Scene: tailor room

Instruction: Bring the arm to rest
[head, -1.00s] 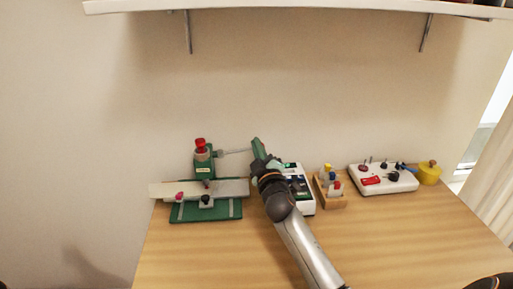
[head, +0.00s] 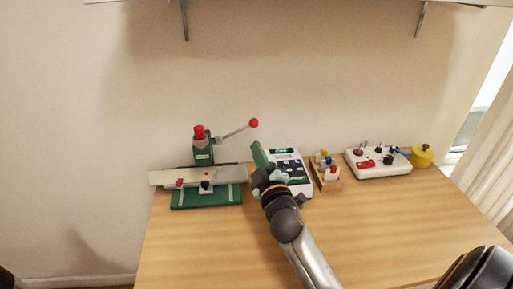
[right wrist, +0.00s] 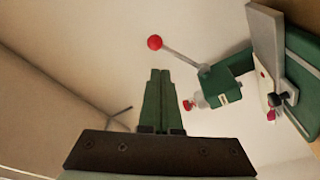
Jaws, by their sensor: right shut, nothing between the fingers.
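My right gripper (head: 257,155) is at the end of the arm from the lower right, beside the green press (head: 203,152) and in front of the white device. Its green fingers are shut and empty; they show together in the right wrist view (right wrist: 160,95). The press has a lever (head: 235,132) with a red knob (head: 254,123), slanting up to the right. The knob is just above the fingertips in the head view and apart from them in the right wrist view (right wrist: 155,42). My left gripper is not in view.
A white device with a lit display (head: 284,151) stands partly behind my right gripper. Right of it are a wooden holder (head: 328,184) with bottles, a white control box (head: 385,172) and a yellow pot (head: 422,156). The front of the wooden table (head: 200,245) is clear.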

